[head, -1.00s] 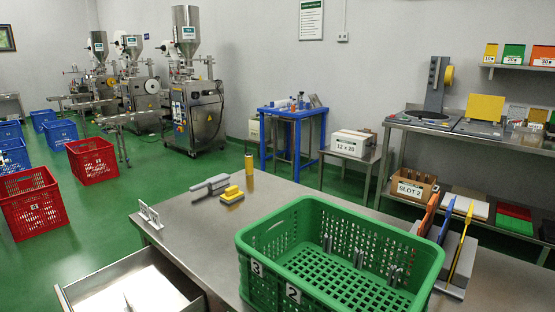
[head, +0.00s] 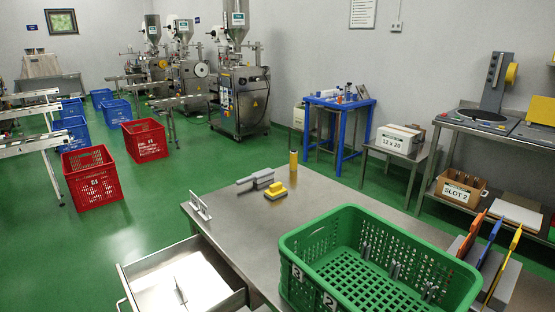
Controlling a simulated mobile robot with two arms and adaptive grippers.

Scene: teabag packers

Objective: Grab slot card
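A white card reading SLOT 2 (head: 457,193) is on the front of a brown box (head: 474,204) on the right-hand shelf unit. A small metal holder (head: 200,206) stands at the left corner of the steel table; I cannot tell if it holds a card. The open drawer (head: 241,296) below has a white bottom or sheet (head: 205,284) with a thin upright piece (head: 180,291) on it. White labels 3 and 2 are on the green crate (head: 318,247). Neither of my grippers is in view.
The steel table (head: 330,190) carries a grey tool (head: 255,180), a yellow block (head: 276,191) and a yellow cylinder (head: 293,161). Coloured boards (head: 488,244) stand in a rack at right. Red crates (head: 92,178) and blue crates stand on the green floor, which has free room at left.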

